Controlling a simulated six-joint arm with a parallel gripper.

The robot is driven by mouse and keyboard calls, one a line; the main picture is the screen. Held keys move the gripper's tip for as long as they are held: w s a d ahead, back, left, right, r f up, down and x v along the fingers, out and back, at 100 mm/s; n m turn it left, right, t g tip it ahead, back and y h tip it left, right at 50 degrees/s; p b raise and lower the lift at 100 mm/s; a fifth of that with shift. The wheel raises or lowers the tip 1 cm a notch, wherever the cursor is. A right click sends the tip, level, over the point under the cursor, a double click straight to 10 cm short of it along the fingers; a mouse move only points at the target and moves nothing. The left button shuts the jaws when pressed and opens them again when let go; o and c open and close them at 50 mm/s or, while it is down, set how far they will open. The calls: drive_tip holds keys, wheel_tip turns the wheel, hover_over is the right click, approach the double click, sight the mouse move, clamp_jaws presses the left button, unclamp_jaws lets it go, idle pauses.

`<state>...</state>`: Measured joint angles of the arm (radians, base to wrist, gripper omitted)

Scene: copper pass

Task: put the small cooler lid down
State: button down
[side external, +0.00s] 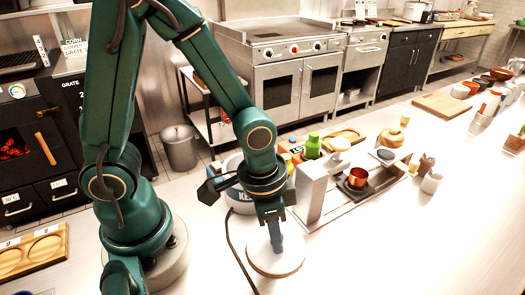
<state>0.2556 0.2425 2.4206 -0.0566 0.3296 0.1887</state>
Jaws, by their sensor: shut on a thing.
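My gripper (271,218) points down near the front middle of the white counter (390,245). It is shut on the small cooler lid (272,262), a round pale disc with a tan edge. The jaws meet the lid at its middle, where a blue-grey upright part shows. The lid looks level and is low over the counter or on it; I cannot tell whether it touches. A round grey and white container (240,198) with partly hidden lettering stands just behind my gripper, mostly covered by my arm.
A pale metal stand (311,192) rises close to the right of my gripper. A dark cable (234,250) curves along the lid's left. The counter at front right is clear.

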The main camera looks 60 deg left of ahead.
sight(265, 247)
drive_tip(key=shift+f, duration=0.1)
drive_tip(key=c, duration=0.7)
unclamp_jaws()
wheel_tip(265, 247, up, 12)
drive_tip(key=s, duration=0.2)
drive_tip(key=shift+s+a+r+n+t+y, duration=0.1)
drive_tip(key=shift+s+a+r+n+t, duration=0.3)
drive_tip(key=shift+a+n+t, duration=0.45)
drive_tip(key=shift+s+a+r+n+t+y, duration=0.1)
drive_tip(key=shift+s+a+r+n+t, duration=0.35)
drive_tip(key=shift+a, duration=0.65)
drive_tip(key=shift+s+a+r+n+t+y, duration=0.15)
drive_tip(key=shift+s+a+n+t, duration=0.25)
drive_tip(key=shift+a+n+t, duration=0.45)
drive_tip(key=shift+a, duration=0.15)
